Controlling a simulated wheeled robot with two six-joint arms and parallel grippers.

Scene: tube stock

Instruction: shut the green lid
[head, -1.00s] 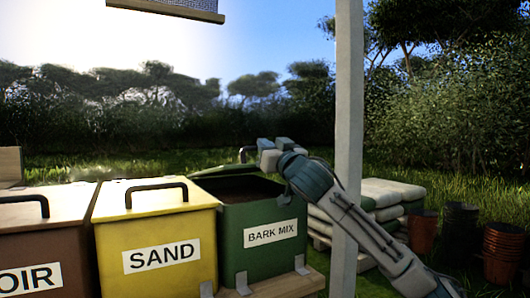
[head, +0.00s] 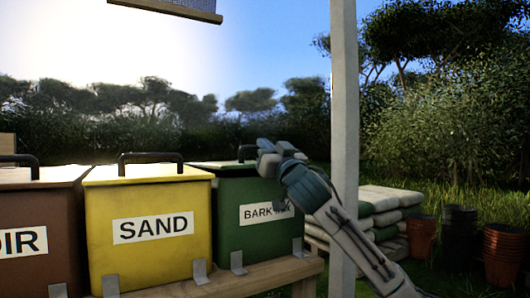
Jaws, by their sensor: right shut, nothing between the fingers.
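The green bin (head: 228,215) labelled BARK MIX stands at the right end of the row of bins. Its green lid (head: 215,164) shows nearly edge-on as a thin strip along the top, with a dark band under it. I cannot tell whether the lid lies fully down. The lid's dark handle (head: 247,149) shows just left of my right gripper. My right gripper (head: 267,156) is shut and empty at the bin's upper right, overlapping the handle side in the picture; contact cannot be told. My forearm hides part of the label and the bin's right edge. My left gripper is out of view.
A yellow SAND bin (head: 150,215) and a brown bin (head: 38,225), both with lids down, stand to the left on a wooden bench (head: 265,273). A grey post (head: 343,120) rises close to my right arm. Stacked sacks (head: 385,205) and pots (head: 501,255) are at right.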

